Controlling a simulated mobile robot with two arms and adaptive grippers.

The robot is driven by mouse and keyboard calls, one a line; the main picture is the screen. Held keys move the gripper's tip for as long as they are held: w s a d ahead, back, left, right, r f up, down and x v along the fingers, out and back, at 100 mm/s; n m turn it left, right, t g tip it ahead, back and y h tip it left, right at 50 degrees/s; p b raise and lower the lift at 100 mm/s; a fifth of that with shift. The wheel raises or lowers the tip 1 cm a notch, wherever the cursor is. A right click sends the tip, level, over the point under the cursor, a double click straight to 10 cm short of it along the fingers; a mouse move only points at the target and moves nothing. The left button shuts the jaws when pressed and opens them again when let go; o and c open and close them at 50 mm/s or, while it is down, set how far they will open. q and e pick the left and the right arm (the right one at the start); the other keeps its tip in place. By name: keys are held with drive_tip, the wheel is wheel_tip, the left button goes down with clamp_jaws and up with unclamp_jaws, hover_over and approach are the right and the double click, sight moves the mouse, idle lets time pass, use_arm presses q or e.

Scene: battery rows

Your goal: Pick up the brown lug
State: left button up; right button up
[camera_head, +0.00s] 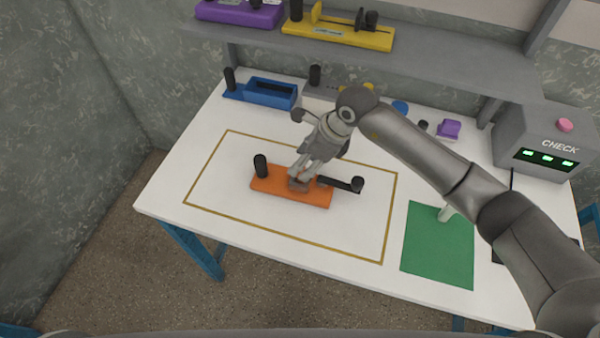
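A small brown piece, which looks like the brown lug (298,185), sits at the middle of the orange block (265,185) inside the yellow outline on the white table. My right gripper (301,175) points down over the orange block, with its fingertips at the brown lug and partly covering it. Whether the fingers are closed on the lug or only around it cannot be made out. A black post (260,166) stands on the block's left end. A black bar with a round knob (345,184) lies at its right. My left gripper is not in view.
A green mat (438,255) with a pale upright piece lies at the right. A blue holder (262,93) and a small purple part (448,129) are at the back. A grey CHECK box (545,145) with green lights stands back right. A shelf (440,55) overhangs the rear.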

drive_tip(key=x, duration=0.1)
drive_tip(key=p+x, duration=0.1)
drive_tip(key=x, duration=0.2)
drive_tip(key=shift+d+f+p, duration=0.15)
drive_tip(key=shift+d+p, duration=0.15)
drive_tip(key=shift+p, duration=0.1)
drive_tip(key=shift+a+f, duration=0.1)
drive_tip(key=shift+f, duration=0.3)
drive_tip(key=c, duration=0.5)
clamp_jaws()
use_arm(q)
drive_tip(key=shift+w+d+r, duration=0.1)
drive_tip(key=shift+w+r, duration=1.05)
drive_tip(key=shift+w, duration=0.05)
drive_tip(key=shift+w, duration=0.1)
